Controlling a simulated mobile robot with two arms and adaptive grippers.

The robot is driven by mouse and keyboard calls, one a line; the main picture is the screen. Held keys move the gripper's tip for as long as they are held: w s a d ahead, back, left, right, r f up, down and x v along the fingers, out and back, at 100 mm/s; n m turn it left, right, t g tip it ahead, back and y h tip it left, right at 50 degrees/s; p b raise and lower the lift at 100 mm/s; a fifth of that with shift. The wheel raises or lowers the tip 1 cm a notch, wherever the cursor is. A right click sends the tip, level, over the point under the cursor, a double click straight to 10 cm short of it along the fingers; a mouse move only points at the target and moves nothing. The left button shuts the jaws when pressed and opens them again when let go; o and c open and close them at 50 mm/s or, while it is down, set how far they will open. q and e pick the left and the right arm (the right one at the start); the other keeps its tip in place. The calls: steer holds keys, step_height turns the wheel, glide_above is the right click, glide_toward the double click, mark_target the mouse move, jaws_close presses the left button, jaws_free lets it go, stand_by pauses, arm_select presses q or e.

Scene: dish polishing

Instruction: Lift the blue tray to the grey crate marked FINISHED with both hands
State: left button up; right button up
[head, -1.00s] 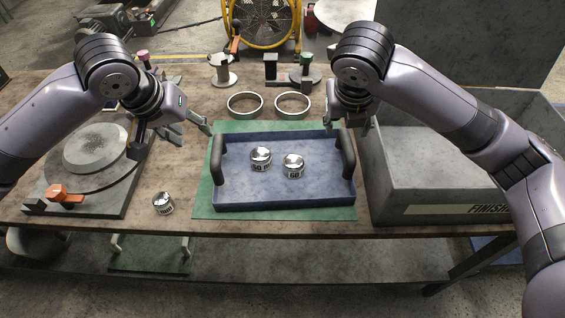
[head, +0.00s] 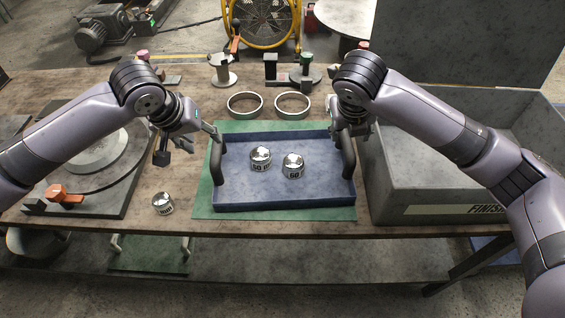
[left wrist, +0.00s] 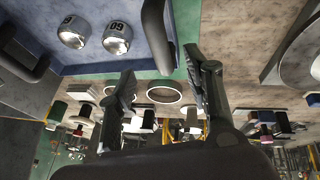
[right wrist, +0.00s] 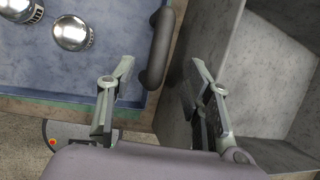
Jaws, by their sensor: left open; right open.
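The blue tray (head: 240,195) lies flat on a green mat (head: 203,195), with dark handles at its left (head: 217,165) and right (head: 348,158) ends. Two shiny round pieces (head: 261,155) (head: 293,164), the right one marked 60, stand in it. My left gripper (head: 188,143) is open just beside the left handle, which shows beyond its fingers in the left wrist view (left wrist: 155,38). My right gripper (head: 348,130) is open at the right handle, which appears between and ahead of its fingers in the right wrist view (right wrist: 161,48). The grey FINISHED crate (head: 408,190) stands right of the tray.
Another shiny piece (head: 163,203) stands on the table left of the mat. A polishing plate (head: 95,150) with an orange knob is at the left. Two rings (head: 245,104) (head: 292,105) lie behind the tray. The crate's inside looks empty in the part that shows.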

mark_target(216, 147)
arm_select(q)
steer(key=x, duration=0.9)
steer(key=shift+w+f, duration=0.1)
steer(key=shift+f, duration=0.05)
arm_select(e)
steer(key=x, duration=0.9)
steer(key=shift+f, duration=0.15)
arm_select(q)
steer(key=shift+c, duration=0.5)
arm_select(e)
steer(key=shift+c, duration=0.5)
arm_select(q)
jaws_close()
arm_select(e)
jaws_close()
arm_select(q)
steer(key=shift+w+r, duration=0.15)
steer(key=shift+r, duration=0.2)
arm_select(e)
steer(key=shift+w+r, duration=0.2)
steer(key=shift+r, duration=0.1)
arm_select(q)
steer(key=shift+w, duration=0.1)
arm_select(e)
steer(key=shift+w, duration=0.1)
